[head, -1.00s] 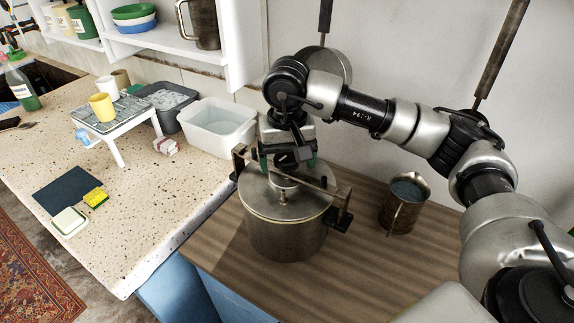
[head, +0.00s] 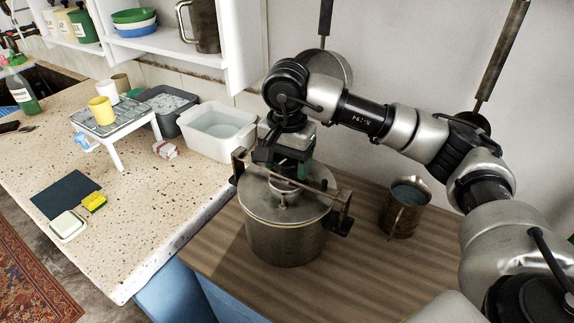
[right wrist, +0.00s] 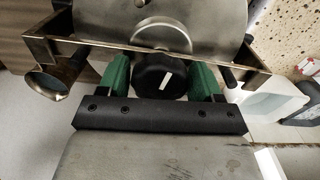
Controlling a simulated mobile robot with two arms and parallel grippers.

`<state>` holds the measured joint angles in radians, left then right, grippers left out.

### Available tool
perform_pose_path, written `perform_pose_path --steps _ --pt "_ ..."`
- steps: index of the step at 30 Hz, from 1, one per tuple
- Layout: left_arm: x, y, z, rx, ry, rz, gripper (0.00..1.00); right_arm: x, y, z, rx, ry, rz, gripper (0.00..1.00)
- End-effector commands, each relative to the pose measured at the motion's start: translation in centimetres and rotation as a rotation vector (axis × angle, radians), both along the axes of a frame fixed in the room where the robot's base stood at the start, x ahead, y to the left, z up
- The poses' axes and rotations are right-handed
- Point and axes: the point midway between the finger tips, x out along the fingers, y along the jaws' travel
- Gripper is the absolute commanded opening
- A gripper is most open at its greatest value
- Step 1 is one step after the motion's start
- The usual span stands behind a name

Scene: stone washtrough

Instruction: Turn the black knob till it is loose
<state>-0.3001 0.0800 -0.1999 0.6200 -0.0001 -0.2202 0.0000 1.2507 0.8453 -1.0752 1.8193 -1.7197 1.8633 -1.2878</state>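The black knob (right wrist: 160,76) with a white mark shows in the right wrist view, between the green fingertips of my right gripper (right wrist: 160,80). The fingers sit close against it on both sides, and the gripper looks shut on it. In the head view my right gripper (head: 283,172) is above the lidded metal pot (head: 285,238), and hides the knob. A metal clamp bar (head: 318,186) runs across the pot's lid (head: 262,203); it also shows in the right wrist view (right wrist: 75,43). My left gripper is not in view.
A metal mug (head: 403,212) stands right of the pot on the wooden top (head: 350,270). A white tub (head: 215,145) and a grey tub (head: 165,125) are to the left. Pans hang on the wall behind my right arm. The wood in front of the mug is clear.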

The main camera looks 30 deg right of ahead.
Motion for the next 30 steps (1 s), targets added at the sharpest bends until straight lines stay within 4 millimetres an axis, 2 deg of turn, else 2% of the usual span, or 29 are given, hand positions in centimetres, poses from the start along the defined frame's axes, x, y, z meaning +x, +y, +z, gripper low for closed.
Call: perform_pose_path --steps 1,4,11,30 --pt "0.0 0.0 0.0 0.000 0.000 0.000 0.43 0.0 0.0 0.0 0.000 0.000 0.000 0.58" --pt "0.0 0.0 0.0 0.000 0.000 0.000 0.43 0.0 0.0 0.0 0.000 0.000 0.001 0.44" --pt "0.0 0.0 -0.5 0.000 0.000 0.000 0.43 0.0 0.0 -0.2 0.001 -0.001 0.047 0.44" --pt "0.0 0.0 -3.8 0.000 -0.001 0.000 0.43 0.0 0.0 -0.2 0.000 -0.003 0.634 0.44"
